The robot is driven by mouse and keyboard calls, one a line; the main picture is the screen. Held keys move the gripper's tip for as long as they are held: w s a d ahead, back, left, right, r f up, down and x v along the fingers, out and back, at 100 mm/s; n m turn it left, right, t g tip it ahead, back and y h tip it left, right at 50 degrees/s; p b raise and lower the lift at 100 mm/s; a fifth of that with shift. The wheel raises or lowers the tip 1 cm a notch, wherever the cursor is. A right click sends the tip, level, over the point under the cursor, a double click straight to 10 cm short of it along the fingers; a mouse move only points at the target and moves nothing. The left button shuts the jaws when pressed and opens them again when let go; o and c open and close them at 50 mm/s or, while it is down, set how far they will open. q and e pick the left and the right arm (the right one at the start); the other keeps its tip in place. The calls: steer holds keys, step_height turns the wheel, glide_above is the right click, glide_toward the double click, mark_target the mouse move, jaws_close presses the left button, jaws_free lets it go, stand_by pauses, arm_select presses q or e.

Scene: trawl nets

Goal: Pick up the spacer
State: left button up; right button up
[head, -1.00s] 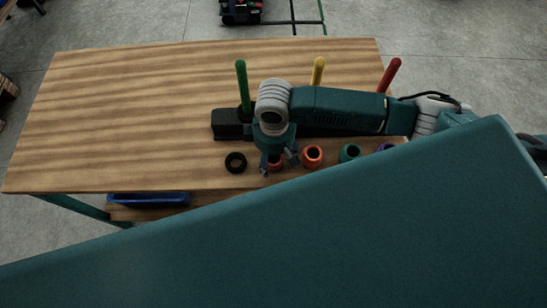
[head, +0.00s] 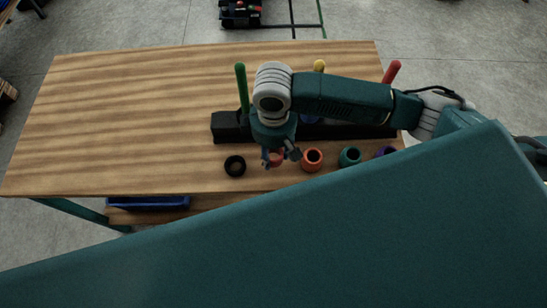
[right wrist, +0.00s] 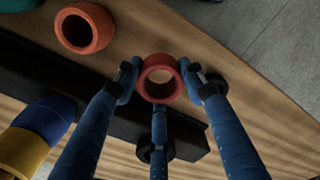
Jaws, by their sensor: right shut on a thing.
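A red ring-shaped spacer (head: 275,159) is held between the fingers of my right gripper (head: 280,157) in the head view. In the right wrist view the same red spacer (right wrist: 146,88) sits between blue fingers, its hole facing the camera. My right gripper is shut on it, and it appears raised a little above the wooden table (head: 120,110). My left gripper is not in view.
A black ring (head: 235,175) lies to the left; orange (head: 312,166), green (head: 350,163) and purple (head: 385,152) spacers stand to the right. Behind is a black rack (head: 228,127) with green, yellow and red posts. The table's left side is clear.

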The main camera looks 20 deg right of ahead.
step_height(320, 180, up, 15)
stand_by(0.6)
